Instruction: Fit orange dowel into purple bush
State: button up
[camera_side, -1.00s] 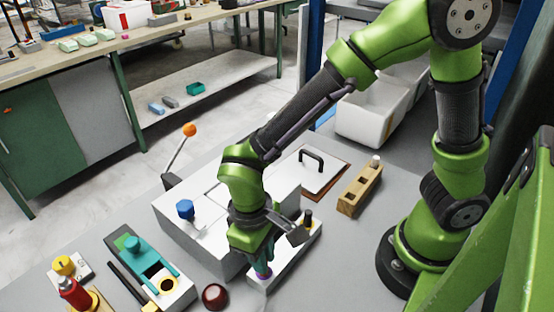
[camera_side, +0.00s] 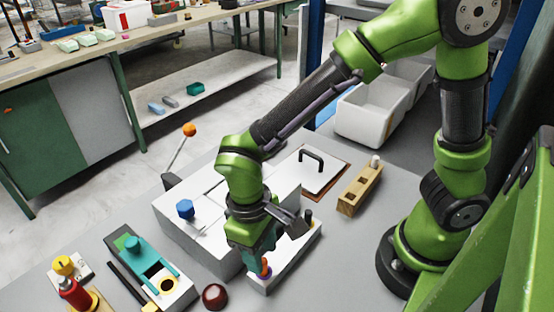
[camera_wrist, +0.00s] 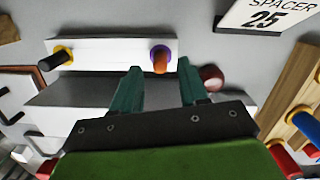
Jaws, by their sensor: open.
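The orange dowel (camera_wrist: 160,63) stands in the purple bush (camera_wrist: 153,50) on the white block (camera_wrist: 110,51); the purple ring shows around its base. In the side view the orange dowel (camera_side: 266,266) shows just below my fingers, with a little of the purple bush (camera_side: 264,275) beneath it. How deep the dowel sits is not clear. My gripper (camera_side: 264,252) is open above the dowel. In the wrist view its two teal fingers stand apart with the dowel in line with the gap, and nothing is clamped between them.
A black dowel (camera_wrist: 54,58) stands in a yellow bush at the block's other end. A large white housing (camera_side: 200,235) with a blue knob is behind my gripper. A dark red round knob (camera_side: 215,296) and a teal-topped fixture (camera_side: 150,268) are to the left.

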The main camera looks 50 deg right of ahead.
notch_tip(320, 180, up, 10)
jog(key=w, duration=0.1)
jog(key=d+r+m+t+y, duration=0.1)
jog(key=d+r+m+t, duration=0.2)
jog(key=d, duration=0.6)
jog(key=s+d+r+m+t+y, duration=0.1)
jog(key=d+r+m+t, duration=0.2)
jog(key=d, duration=0.6)
jog(key=t, duration=0.2)
jog(key=shift+s+d+r+t, duration=0.15)
jog(key=shift+d+r+t, duration=0.05)
jog(key=shift+r+t, duration=0.1)
